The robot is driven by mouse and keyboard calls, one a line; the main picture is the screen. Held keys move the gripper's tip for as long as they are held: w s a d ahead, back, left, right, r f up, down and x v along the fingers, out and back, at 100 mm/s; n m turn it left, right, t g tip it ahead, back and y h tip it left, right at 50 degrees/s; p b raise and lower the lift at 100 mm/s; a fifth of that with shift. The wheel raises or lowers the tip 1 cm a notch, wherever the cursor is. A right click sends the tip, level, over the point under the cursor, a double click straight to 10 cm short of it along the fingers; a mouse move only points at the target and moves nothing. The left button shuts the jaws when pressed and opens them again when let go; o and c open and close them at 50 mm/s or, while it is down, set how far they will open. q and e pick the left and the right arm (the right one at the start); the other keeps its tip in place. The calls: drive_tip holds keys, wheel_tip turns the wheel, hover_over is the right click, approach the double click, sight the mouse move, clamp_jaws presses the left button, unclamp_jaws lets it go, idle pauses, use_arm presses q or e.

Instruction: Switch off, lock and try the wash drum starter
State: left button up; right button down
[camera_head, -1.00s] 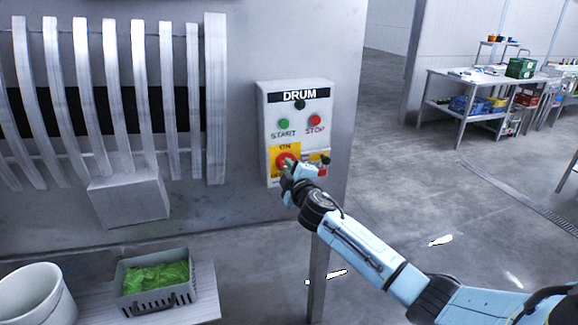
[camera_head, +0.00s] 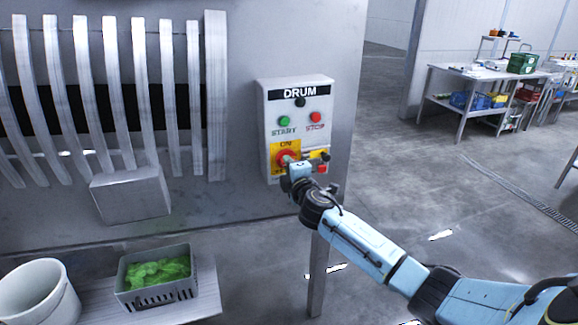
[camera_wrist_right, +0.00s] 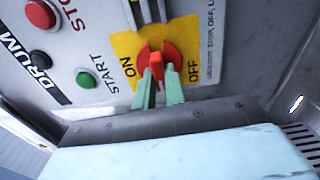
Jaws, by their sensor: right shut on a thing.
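The grey DRUM starter box (camera_head: 296,136) is on the drum's metal side. It has a green START button (camera_head: 284,121), a red STOP button (camera_head: 316,118) and a red rotary switch (camera_head: 284,158) on a yellow plate. In the right wrist view, the switch's red handle (camera_wrist_right: 156,62) sits between the two green fingertips of my right gripper (camera_wrist_right: 157,88), which is shut on it. The plate reads ON left of the handle and OFF right of it. The right gripper (camera_head: 291,168) partly covers the switch in the head view. My left gripper is out of view.
Small dark and red items (camera_head: 323,162) are beside the switch, too small to identify. A crate of greens (camera_head: 158,291) and a white bucket (camera_head: 40,292) stand below left. A workbench (camera_head: 462,78) is at the far right. The floor between is mostly clear.

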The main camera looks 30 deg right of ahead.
drive_tip(key=c, duration=1.5)
unclamp_jaws()
drive_tip(key=v, duration=1.3)
drive_tip(key=shift+s+b, duration=0.2)
drive_tip(key=shift+b, duration=0.15)
drive_tip(key=shift+f, duration=0.1)
